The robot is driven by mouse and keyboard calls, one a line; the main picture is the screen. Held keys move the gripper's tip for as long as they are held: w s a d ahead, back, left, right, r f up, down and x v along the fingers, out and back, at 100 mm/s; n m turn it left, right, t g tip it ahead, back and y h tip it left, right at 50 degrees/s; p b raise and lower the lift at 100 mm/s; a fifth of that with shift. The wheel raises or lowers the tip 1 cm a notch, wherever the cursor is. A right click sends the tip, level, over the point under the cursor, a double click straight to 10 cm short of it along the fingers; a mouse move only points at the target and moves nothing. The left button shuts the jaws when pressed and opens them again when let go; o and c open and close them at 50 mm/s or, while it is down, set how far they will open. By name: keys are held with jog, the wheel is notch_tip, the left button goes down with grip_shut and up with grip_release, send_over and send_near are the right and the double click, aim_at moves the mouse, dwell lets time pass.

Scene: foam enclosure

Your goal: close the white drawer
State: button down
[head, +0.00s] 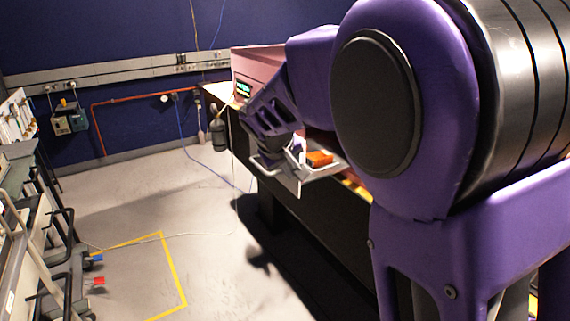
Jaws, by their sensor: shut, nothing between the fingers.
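The white drawer (289,182) stands out from the front of the dark bench, in the middle of the head view. It is open, and an orange block (319,159) shows inside it. A pale metal handle (262,166) is on its front. My gripper (288,148) is at the end of the purple arm, just above the drawer's front and handle. It is shut and holds nothing that I can see. The fingertips are small and dark here, so I cannot tell whether they touch the drawer. My arm hides the right part of the drawer and much of the cabinet.
A pink cabinet (258,66) stands on the bench behind my arm. A dark bottle (219,133) hangs or stands by the bench's far end. Racks and carts (35,215) line the left edge. The grey floor (190,220) between is mostly clear, with yellow tape and thin cables.

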jog(key=shift+w+d, duration=0.1)
jog(key=shift+d, duration=0.1)
jog(key=w+d+p, duration=0.4)
jog(key=w+d, duration=0.5)
jog(key=d, duration=0.5)
jog(key=shift+w+p, duration=0.2)
jog(key=shift+p, duration=0.2)
jog(key=shift+a+r, duration=0.1)
jog(key=shift+r, duration=0.05)
